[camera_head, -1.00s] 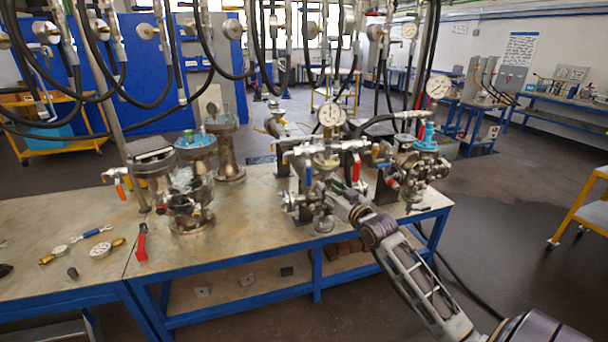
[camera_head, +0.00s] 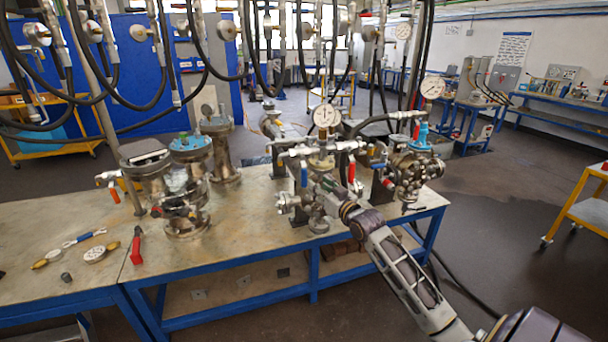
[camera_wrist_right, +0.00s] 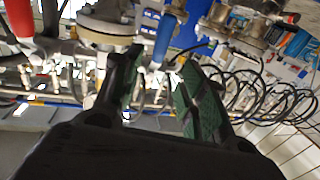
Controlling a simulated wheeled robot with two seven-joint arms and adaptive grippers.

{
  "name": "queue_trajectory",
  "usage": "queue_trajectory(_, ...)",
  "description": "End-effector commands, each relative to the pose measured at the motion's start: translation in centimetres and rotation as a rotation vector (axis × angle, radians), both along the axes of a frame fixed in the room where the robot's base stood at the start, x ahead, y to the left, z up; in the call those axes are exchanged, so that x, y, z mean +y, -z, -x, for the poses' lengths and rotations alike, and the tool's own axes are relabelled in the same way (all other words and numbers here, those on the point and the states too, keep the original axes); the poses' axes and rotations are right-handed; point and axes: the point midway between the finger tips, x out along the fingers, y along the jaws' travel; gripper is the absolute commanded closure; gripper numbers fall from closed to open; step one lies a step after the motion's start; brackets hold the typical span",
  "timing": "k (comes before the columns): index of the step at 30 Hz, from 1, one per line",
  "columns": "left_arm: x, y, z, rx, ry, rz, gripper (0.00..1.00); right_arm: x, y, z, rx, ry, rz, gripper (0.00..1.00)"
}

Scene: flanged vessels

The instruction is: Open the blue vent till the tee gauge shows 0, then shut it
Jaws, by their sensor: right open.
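The tee gauge (camera_head: 327,116) is a round white dial on top of the metal tee assembly; its needle is too small to read. The blue vent handle (camera_head: 304,176) hangs down at the left of the tee, and a red handle (camera_head: 351,168) hangs at its right. My right gripper (camera_head: 324,184) is in front of the tee, below and between the handles. In the right wrist view my open fingers (camera_wrist_right: 162,68) point toward the blue handle (camera_wrist_right: 165,35), which appears in the gap near their tips; contact cannot be told. My left gripper is out of view.
Flanged vessels (camera_head: 183,190) stand left on the table (camera_head: 250,230), with a red tool (camera_head: 136,246) and loose fittings near them. Another gauge (camera_head: 432,88) on a blue fitting stands at the right. Black hoses (camera_head: 245,70) hang overhead. The table's front middle is clear.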

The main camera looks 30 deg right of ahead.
Motion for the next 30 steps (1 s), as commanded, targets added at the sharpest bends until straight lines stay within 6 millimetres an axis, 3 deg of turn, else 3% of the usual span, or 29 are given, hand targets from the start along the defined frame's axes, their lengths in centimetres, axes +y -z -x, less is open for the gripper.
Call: queue_trajectory(30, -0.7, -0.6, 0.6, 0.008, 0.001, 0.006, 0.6, -0.3, -0.1, -7.7, -0.001, 0.0, -0.001, 0.58)
